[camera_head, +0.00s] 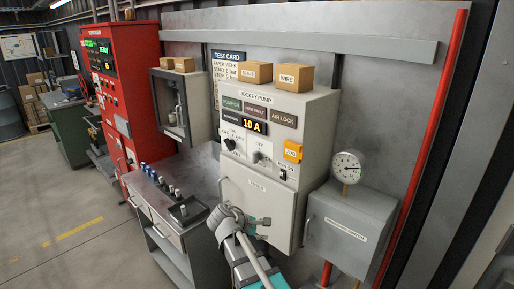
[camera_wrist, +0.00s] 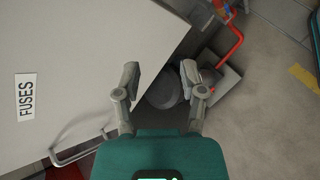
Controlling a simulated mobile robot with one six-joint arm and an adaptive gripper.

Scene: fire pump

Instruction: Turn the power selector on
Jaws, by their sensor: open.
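The jockey pump panel (camera_head: 290,104) is a light grey box on the wall in the head view. Its face carries a black selector knob (camera_head: 230,144) at the left and a second selector (camera_head: 258,157) with an OFF mark at the middle. Their small labels are too blurred to tell which is the power selector or where each points. My gripper (camera_head: 262,229) is below these knobs, in front of the panel's lower door (camera_head: 261,196). In the wrist view my gripper (camera_wrist: 161,78) is open, with nothing between its fingers. No selector shows there.
An orange tag (camera_head: 293,151) and a small switch (camera_head: 284,175) are right of the selectors. Boxes (camera_head: 255,72) stand on top. A grey box with a gauge (camera_head: 349,166) is at right. A grey bench (camera_head: 177,205) is at left. A FUSES label (camera_wrist: 26,97) shows in the wrist view.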

